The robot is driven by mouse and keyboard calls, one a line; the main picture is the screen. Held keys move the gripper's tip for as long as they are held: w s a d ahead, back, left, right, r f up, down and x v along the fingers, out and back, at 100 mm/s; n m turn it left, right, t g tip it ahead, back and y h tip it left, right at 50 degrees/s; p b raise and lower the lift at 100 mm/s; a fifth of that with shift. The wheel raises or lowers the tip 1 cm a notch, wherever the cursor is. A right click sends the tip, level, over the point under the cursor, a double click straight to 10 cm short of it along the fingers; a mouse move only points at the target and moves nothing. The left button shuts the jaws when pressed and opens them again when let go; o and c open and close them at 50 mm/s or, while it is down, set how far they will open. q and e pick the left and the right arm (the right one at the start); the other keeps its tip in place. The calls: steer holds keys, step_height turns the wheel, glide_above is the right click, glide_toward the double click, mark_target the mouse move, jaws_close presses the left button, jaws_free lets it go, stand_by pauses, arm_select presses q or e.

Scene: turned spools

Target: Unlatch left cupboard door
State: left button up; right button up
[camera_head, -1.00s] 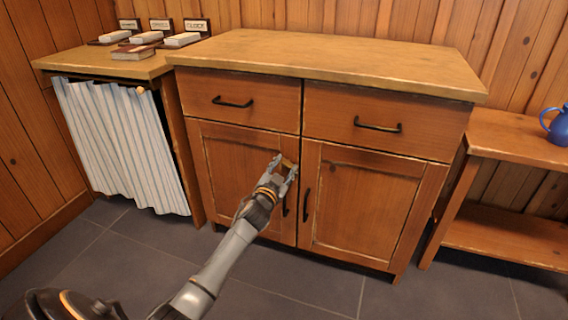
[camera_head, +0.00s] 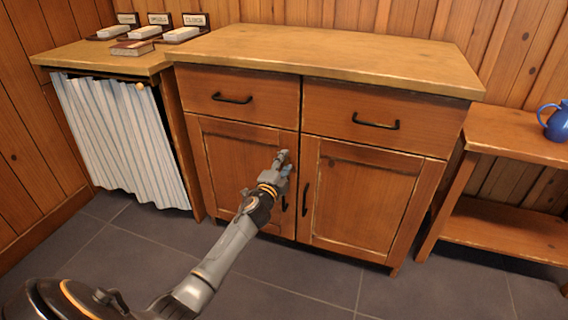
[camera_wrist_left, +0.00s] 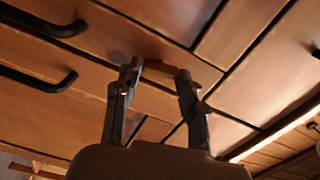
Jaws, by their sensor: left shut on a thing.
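The left cupboard door (camera_head: 228,170) is a framed wooden panel, closed flush beside the right door (camera_head: 362,205). My left gripper (camera_head: 283,158) is at its upper right corner, near the seam between the doors. In the left wrist view, the left gripper (camera_wrist_left: 160,80) has its two fingers on either side of a small pale wooden latch (camera_wrist_left: 160,69) and is shut on it. In the head view the gripper hides the latch. The left door's black handle (camera_head: 285,202) is just below the gripper, partly covered by the wrist. My right gripper is out of view.
Two drawers with black handles (camera_head: 232,98) sit above the doors, under a bare wooden top (camera_head: 330,58). A striped curtain (camera_head: 122,140) hangs at the left under a counter with a book (camera_head: 132,48). A blue jug (camera_head: 555,122) stands on the right bench. The floor in front is clear.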

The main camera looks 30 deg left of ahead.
arm_select(q)
steer(key=shift+f+m, duration=0.1)
steer(key=shift+m, duration=0.9)
steer(key=o, duration=1.1)
steer(key=shift+o, duration=0.2)
steer(key=v, duration=1.2)
